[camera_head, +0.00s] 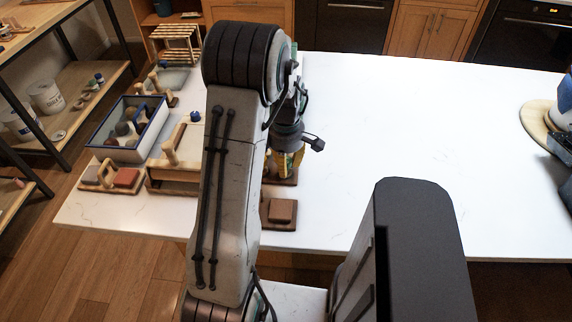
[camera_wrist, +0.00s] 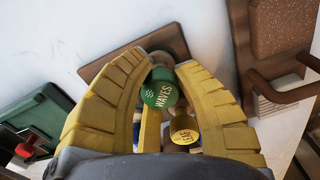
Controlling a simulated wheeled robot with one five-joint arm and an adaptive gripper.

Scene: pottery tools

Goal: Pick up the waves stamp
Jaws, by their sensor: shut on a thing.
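The waves stamp (camera_wrist: 160,92) has a green round end with white lettering "WAVES" and shows between my gripper's fingers in the wrist view. My gripper (camera_wrist: 164,62) has yellow ribbed fingers, shut on the waves stamp. A second stamp with a yellow end (camera_wrist: 184,131) shows just below the green one, also between the fingers. A brown wooden board (camera_wrist: 104,76) lies beyond the fingertips; I cannot tell whether the stamp touches it. In the head view my gripper (camera_head: 290,163) is low over the table, partly hidden by my arm.
The white table (camera_head: 420,120) is clear across its middle. At its left are a blue-rimmed tray (camera_head: 160,122) of round items, a block on a board (camera_head: 282,211), and wooden tools. A textured brown block (camera_wrist: 283,25) and a green box (camera_wrist: 38,108) flank my gripper.

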